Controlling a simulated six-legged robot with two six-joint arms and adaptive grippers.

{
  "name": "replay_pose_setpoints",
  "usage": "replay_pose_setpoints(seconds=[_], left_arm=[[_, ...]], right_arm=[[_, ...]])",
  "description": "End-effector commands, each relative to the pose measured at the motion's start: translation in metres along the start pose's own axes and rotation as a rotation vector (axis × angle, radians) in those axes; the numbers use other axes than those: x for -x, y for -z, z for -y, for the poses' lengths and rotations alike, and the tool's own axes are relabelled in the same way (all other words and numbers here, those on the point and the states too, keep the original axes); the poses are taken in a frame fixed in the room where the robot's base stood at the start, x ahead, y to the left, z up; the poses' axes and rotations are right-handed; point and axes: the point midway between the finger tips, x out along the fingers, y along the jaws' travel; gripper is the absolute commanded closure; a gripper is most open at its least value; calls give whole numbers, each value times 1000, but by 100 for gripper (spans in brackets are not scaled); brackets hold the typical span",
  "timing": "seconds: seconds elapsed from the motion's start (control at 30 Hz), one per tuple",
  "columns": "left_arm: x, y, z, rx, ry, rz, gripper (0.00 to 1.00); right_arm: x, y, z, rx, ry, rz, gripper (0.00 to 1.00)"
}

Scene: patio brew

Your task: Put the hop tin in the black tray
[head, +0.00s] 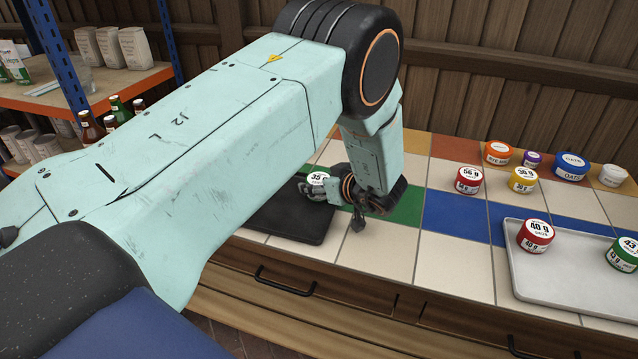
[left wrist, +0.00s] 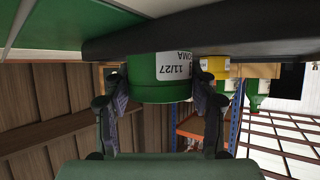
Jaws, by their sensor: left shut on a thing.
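A green tin with a white top marked 35 g (head: 318,178) is in my left gripper (head: 314,189), over the black tray (head: 290,222). In the left wrist view, which is upside down, the green tin (left wrist: 160,90) sits between the two fingers, with part of its label, "OMA" and "11/27", showing. The tin is at or very close to the dark tray surface (left wrist: 120,42); I cannot tell whether it touches. My left arm crosses the head view and hides part of the tray. My right gripper is not in view.
A grey tray (head: 570,275) at the right holds a red tin (head: 535,236) and another green tin (head: 625,256). Red (head: 468,181) and yellow (head: 522,181) tins stand on the tiles, with several more along the back. The tiles right of the black tray are clear.

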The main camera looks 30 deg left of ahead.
Motion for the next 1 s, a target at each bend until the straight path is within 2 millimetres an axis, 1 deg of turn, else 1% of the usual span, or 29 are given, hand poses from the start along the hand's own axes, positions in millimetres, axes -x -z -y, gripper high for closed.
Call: replay_pose_setpoints(seconds=[0.17,0.2,0.47,0.73,0.83,1.0], left_arm=[[-2,-3,0,0,1,0,74],[-2,-4,0,0,1,0,42],[-2,-3,0,0,1,0,20],[-2,-3,0,0,1,0,20],[0,1,0,1,0,0,20],[16,3,-1,-3,-2,-1,20]], right_arm=[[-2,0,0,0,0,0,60],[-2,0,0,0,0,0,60],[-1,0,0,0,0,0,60],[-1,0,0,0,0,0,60],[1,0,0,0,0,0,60],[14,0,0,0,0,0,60]])
